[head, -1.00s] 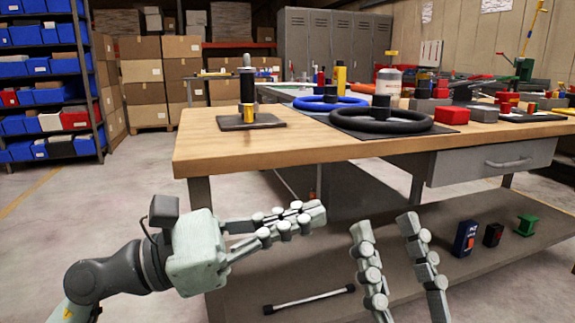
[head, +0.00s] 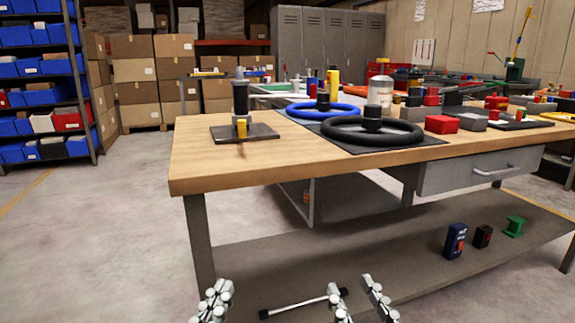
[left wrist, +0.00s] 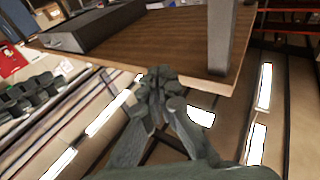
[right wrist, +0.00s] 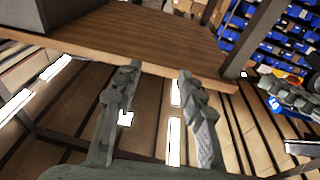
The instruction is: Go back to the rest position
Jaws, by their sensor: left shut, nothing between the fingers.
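My left gripper (head: 214,300) shows at the bottom edge of the head view, left of centre, with its grey fingers together and nothing in them. In the left wrist view its fingertips (left wrist: 162,82) meet close to the wooden table's edge in the picture. My right gripper (head: 360,300) is at the bottom edge, right of the left one, with its fingers apart and empty. The gap also shows in the right wrist view (right wrist: 160,76). Both grippers are low in front of the workbench (head: 215,171), apart from each other. Both arms are mostly out of the head view.
On the bench are a black steering wheel (head: 372,133), a blue wheel (head: 300,107), and a plate (head: 262,133) with a dark post and yellow piece. The lower shelf (head: 380,240) holds a rod (head: 300,303) and several small items. Open floor (head: 110,235) lies to the left.

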